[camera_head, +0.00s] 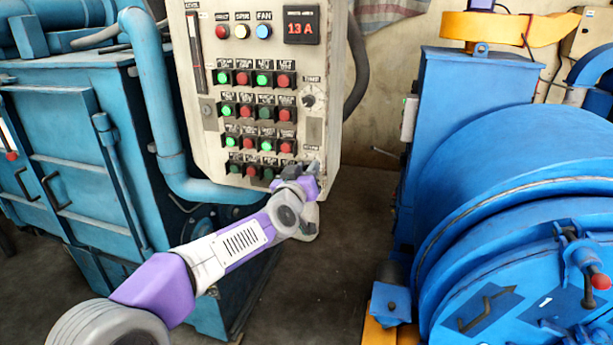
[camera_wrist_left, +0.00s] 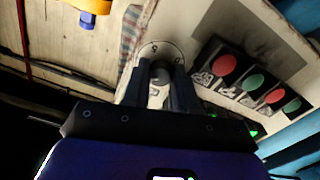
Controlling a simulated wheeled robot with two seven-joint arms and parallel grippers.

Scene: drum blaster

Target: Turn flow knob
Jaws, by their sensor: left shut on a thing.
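The grey control panel (camera_head: 265,60) stands in the middle of the head view. My left arm reaches up to its lower right corner, where my left gripper (camera_head: 314,172) hides most of what it touches. My left gripper (camera_wrist_left: 160,80) is shut on this knob, with one finger on each side. The knob's pointer cannot be made out. My right gripper is not in view.
Rows of red and green buttons (camera_head: 254,109) lie left of my gripper. A second dial (camera_head: 308,100) is above it. A blue machine (camera_head: 70,150) stands left, with a blue pipe (camera_head: 165,130) near the panel. A blue drum (camera_head: 510,200) stands right. Open floor (camera_head: 325,280) lies between.

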